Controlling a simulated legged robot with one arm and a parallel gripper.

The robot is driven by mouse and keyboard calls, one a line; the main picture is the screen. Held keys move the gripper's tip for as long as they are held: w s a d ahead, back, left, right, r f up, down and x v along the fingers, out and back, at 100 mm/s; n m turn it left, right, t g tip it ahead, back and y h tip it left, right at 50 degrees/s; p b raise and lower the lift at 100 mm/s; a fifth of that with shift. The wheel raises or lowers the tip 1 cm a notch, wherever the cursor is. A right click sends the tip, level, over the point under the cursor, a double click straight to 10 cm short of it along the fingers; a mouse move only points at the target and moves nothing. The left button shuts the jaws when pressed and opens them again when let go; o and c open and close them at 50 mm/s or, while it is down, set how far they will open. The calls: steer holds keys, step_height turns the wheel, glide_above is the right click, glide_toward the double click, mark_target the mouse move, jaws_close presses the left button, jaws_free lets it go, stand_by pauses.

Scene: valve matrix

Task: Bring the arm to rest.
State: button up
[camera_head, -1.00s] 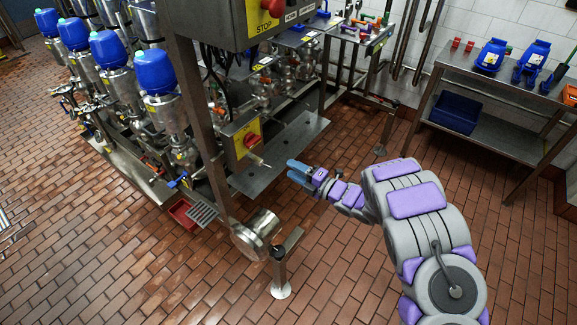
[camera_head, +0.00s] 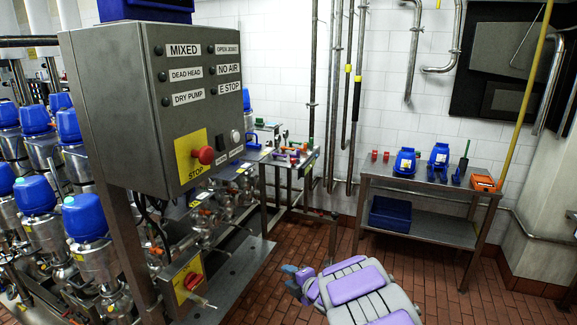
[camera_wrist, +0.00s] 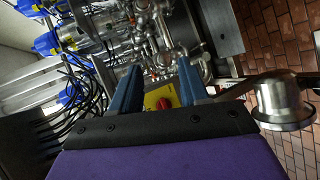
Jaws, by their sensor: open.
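My gripper (camera_head: 292,272) is low in the head view, over the tiled floor and to the right of the valve rack. The purple and grey arm (camera_head: 350,285) folds up behind it at the bottom edge. In the wrist view my gripper (camera_wrist: 158,82) shows two blue fingers apart, with nothing between them but the background. Behind the fingers is a red knob on a yellow plate (camera_wrist: 162,99), at a distance. The head view shows a red knob on a yellow plate (camera_head: 187,279) left of my gripper, apart from it.
A grey control box (camera_head: 120,100) with a red stop button (camera_head: 205,155) stands at left on a post. Blue-topped valves (camera_head: 85,217) line the left. A steel bench (camera_head: 440,187) with blue parts stands at the back right. Open floor (camera_head: 490,290) lies between.

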steer(key=s+d+r+m+h, duration=0.3)
steer(key=d+m, duration=0.1)
steer(key=d, duration=0.2)
steer(key=s+d+r+m+g+h, duration=0.1)
steer(key=s+d+r+m+h, duration=0.25)
steer(key=d, duration=0.35)
steer(key=s+d+r+m+h, duration=0.2)
steer(key=d+r+m+h, duration=0.2)
steer(key=d, duration=0.2)
steer(key=s+d+r+m+g, duration=0.25)
steer(key=s+m+g, duration=0.35)
steer(key=s, duration=1)
steer(key=s+a+m+g+y, duration=0.1)
steer(key=s+a+m+g, duration=0.2)
steer(key=s, duration=1.1)
steer(key=s+a+m+g+y, duration=0.1)
steer(key=s+a+m, duration=0.3)
steer(key=s, duration=1)
steer(key=shift+s+a+g, duration=0.35)
steer(key=shift+a+g, duration=0.05)
steer(key=shift+g, duration=0.5)
steer(key=shift+m+y, duration=0.25)
